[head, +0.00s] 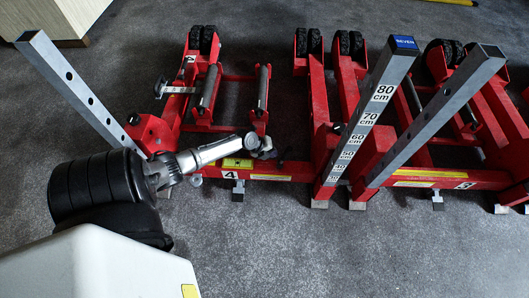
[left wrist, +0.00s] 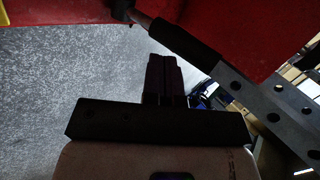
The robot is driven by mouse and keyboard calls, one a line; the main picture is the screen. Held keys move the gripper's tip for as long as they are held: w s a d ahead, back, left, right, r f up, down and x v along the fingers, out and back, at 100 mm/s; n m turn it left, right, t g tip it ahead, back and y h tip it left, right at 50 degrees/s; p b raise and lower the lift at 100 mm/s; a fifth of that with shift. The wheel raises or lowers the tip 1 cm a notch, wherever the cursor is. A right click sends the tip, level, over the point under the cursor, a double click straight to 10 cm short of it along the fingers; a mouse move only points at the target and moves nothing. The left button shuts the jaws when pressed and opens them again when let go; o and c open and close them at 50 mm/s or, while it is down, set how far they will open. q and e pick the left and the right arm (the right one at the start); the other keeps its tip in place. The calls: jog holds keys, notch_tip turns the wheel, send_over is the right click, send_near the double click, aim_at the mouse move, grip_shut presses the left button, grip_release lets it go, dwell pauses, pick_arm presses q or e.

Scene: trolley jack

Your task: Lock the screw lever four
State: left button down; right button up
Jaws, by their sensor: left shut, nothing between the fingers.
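The red trolley jack (head: 285,171) with the label "4" (head: 233,197) on its front stands in the middle of the head view. My left gripper (head: 273,153) is over its front beam, near the foot of the "80 cm" post. In the left wrist view my left gripper (left wrist: 164,72) is shut and empty. A lever-like rod with a black grip (left wrist: 185,38) runs in front of the fingertips in that view, close to them; I cannot tell whether they touch, or whether it is screw lever four. My right gripper is out of view.
Grey upright posts with holes (head: 75,87) and height marks (head: 377,93) rise on both sides of the left gripper. More red jack frames (head: 470,178) stand to the right. A pale wooden cabinet (head: 58,18) is at the back left. The front floor (head: 320,255) is clear.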

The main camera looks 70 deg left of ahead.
aim_at(284, 156)
pick_arm(q)
jog(key=shift+w+d+f+b, duration=0.15)
jog(key=shift+w+d, duration=0.05)
jog(key=shift+w, duration=0.45)
jog(key=shift+w+d+f+b, duration=0.1)
jog(key=shift+w+d+b, duration=0.05)
jog(key=shift+w, duration=0.45)
